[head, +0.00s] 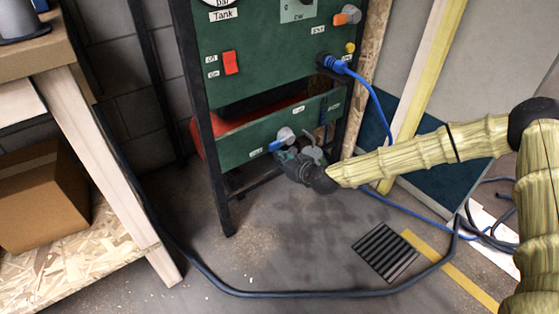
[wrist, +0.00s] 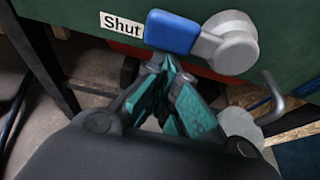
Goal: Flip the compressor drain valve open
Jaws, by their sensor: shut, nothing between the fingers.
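The drain valve lever has a blue grip (wrist: 170,32) and a round grey hub (wrist: 232,45) on the green lower panel. In the wrist view the grip points left from the hub, towards a white "Shut" label (wrist: 121,24). The lever also shows in the head view (head: 277,145), angled down and left. My gripper (wrist: 166,62) has teal fingers, closed together and empty. Its tips are just below the blue grip in the wrist view; I cannot tell whether they touch it. In the head view my gripper (head: 287,156) is at the panel's lower edge, partly covering the valve area.
A red switch (head: 231,63) and an orange-handled valve (head: 347,15) are higher on the green cabinet. A blue hose (head: 378,105) runs down its right side. A dark hose (head: 300,293) crosses the floor by a drain grate (head: 385,252). A wooden bench (head: 125,165) stands left.

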